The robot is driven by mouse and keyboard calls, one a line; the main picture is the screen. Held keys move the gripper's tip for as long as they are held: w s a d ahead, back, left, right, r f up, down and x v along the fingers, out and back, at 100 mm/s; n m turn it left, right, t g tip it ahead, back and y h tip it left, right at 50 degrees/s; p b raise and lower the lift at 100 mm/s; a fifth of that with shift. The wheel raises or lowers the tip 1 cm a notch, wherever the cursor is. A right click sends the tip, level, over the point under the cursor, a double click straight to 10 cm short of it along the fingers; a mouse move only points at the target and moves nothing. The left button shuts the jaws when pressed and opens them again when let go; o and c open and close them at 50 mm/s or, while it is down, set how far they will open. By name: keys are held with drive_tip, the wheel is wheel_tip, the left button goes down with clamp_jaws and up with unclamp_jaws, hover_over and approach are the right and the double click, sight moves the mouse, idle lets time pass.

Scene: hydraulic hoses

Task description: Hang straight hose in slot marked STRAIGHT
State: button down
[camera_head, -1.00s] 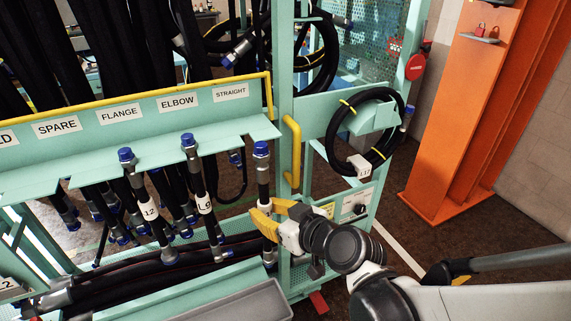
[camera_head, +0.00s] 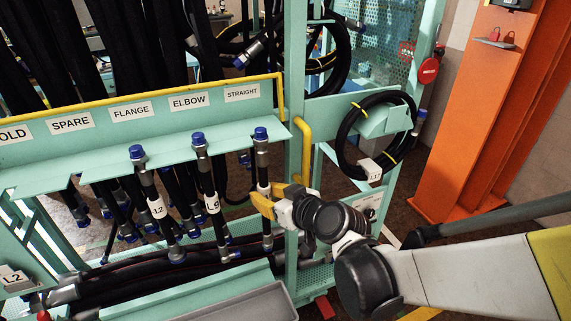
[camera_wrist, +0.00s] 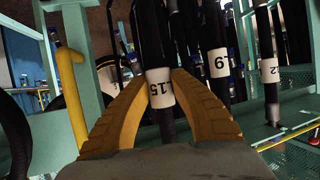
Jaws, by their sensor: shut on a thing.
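The straight hose (camera_head: 262,160) is black, with a metal fitting and a blue cap, and it hangs upright. In the wrist view the label (camera_wrist: 160,88) reads about L15, and the fingers (camera_wrist: 157,100) press on both sides of the hose. The STRAIGHT sign (camera_head: 242,93) is on the green rack above. The hose's cap overlaps the front edge of the shelf (camera_head: 235,135), slightly right of the sign. I cannot tell whether the hose is inside the slot.
Hoses with blue caps hang at the shelf edge to the left, labelled 12 (camera_head: 157,208) and L9 (camera_head: 212,203). A yellow handle (camera_head: 303,150) and green post stand just right of the hose. A coiled hose (camera_head: 345,140) hangs further right. A grey tray (camera_head: 250,303) is below.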

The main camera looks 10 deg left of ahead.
drive_tip(key=shift+w+a, duration=0.5)
drive_tip(key=shift+w, duration=0.35)
drive_tip(key=shift+w+a, duration=0.5)
drive_tip(key=shift+w, duration=0.3)
drive_tip(key=shift+f+b, duration=0.2)
drive_tip(key=shift+b, duration=0.1)
drive_tip(key=c, duration=1.2)
unclamp_jaws()
drive_tip(key=v, duration=1.2)
